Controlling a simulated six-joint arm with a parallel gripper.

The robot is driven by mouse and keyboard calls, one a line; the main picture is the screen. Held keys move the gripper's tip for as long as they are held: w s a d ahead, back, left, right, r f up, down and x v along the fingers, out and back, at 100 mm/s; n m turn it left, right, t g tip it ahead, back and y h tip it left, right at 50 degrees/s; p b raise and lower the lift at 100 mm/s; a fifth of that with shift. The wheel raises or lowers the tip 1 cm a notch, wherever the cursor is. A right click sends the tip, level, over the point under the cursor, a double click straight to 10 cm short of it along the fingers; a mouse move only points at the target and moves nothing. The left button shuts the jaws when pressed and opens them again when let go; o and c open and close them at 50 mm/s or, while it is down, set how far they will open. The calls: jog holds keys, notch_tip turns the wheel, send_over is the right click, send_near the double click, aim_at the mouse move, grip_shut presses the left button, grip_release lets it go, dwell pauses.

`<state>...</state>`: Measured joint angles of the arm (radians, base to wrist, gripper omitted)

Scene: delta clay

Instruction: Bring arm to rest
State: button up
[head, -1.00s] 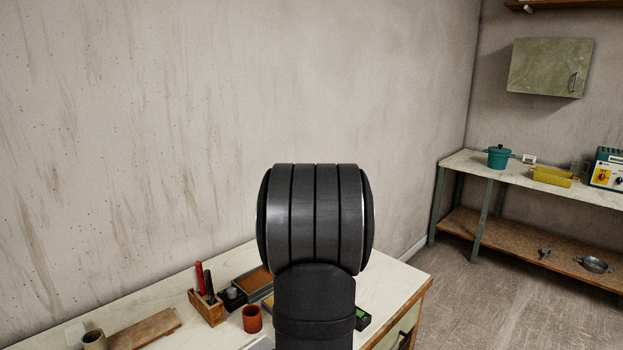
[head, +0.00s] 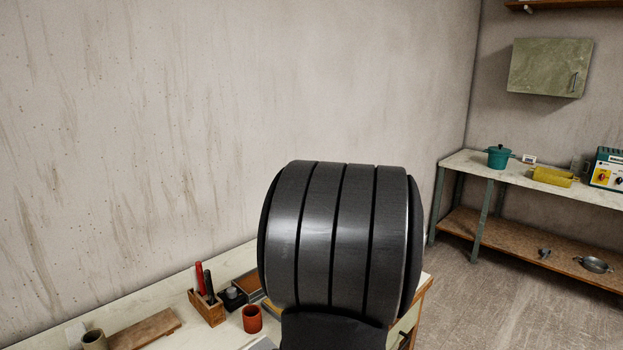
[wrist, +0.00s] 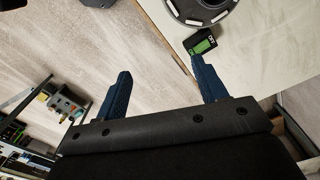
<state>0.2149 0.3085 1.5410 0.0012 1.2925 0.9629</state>
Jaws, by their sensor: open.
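My gripper (wrist: 160,88) shows in the wrist view with its two blue fingers spread wide apart and nothing between them. It hangs above the floor beside the workbench edge, with the right finger near that edge in the picture. In the head view, my arm's large dark joint fills the lower middle and the gripper itself is out of sight. The workbench (head: 150,300) stands against the wall, partly hidden behind my arm.
On the bench are a wooden holder with tools (head: 207,305), a terracotta cup (head: 252,319), a wooden board (head: 145,329) and a beige cup (head: 94,340). A small device with a green display (wrist: 202,43) lies near the bench edge. A shelf table (head: 470,163) stands at right.

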jog(key=w+a+f, duration=0.3)
jog(key=w+a, duration=0.7)
jog(key=w, duration=0.5)
jog(key=w+a+f, duration=0.2)
jog(key=w+a, duration=0.1)
jog(key=a, duration=0.3)
jog(key=w+a+f, duration=0.3)
jog(key=a, duration=0.3)
jog(key=w+a+f, duration=0.2)
jog(key=w+a, duration=0.1)
jog(key=a, duration=0.2)
jog(key=shift+w+a+f, duration=0.2)
jog(key=shift+a+f, duration=0.2)
dwell(0.7)
